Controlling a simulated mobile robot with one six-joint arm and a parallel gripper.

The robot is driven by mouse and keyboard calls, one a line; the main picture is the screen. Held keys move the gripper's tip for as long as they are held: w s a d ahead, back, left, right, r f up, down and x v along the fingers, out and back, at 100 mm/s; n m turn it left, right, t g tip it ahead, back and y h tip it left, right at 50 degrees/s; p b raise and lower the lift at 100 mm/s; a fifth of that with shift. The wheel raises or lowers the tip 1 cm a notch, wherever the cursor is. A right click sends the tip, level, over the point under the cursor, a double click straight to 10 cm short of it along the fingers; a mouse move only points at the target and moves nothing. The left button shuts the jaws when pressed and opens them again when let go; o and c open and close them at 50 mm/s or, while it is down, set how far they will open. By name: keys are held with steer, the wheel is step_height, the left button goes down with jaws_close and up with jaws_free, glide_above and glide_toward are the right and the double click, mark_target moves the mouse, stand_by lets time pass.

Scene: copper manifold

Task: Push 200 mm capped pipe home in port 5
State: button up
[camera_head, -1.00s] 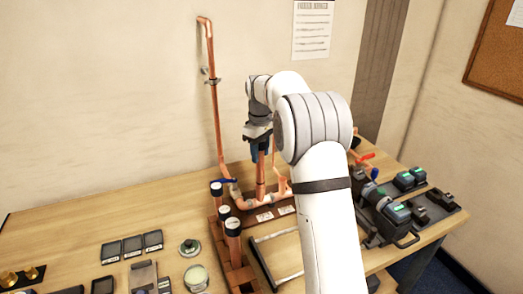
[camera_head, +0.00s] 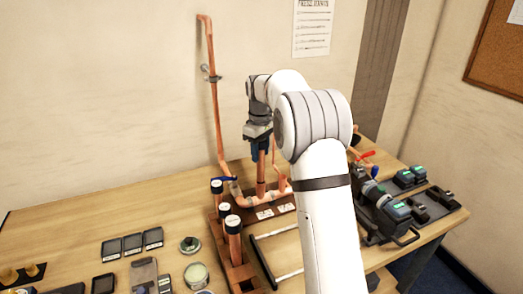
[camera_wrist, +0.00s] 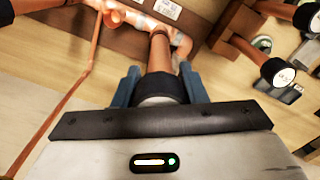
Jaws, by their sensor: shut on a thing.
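My gripper (camera_head: 260,150) points down over the copper manifold (camera_head: 268,198) and is shut on the dark-capped top of an upright copper pipe (camera_head: 261,178). In the wrist view the blue fingers of my gripper (camera_wrist: 160,88) sit on both sides of the dark cap, and the copper pipe (camera_wrist: 160,52) runs down from it to the manifold (camera_wrist: 128,18). The pipe's lower end meets the manifold's horizontal run. How deep it sits in the port cannot be told. The port number cannot be read.
A wooden rack (camera_head: 238,270) with several dark-capped copper pipes stands just left of the manifold. A tall copper riser (camera_head: 216,110) stands behind it by the wall. Press tools (camera_head: 385,212) lie on the right. Small trays (camera_head: 132,244) and tins are on the left.

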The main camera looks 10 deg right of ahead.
steer(key=shift+f, duration=0.4)
stand_by(0.5)
steer(key=o, duration=1)
steer(key=shift+o, duration=0.8)
steer(key=o, duration=0.4)
steer(key=shift+r, duration=0.1)
steer(key=shift+r+p, duration=2.8)
steer(key=shift+r, duration=0.65)
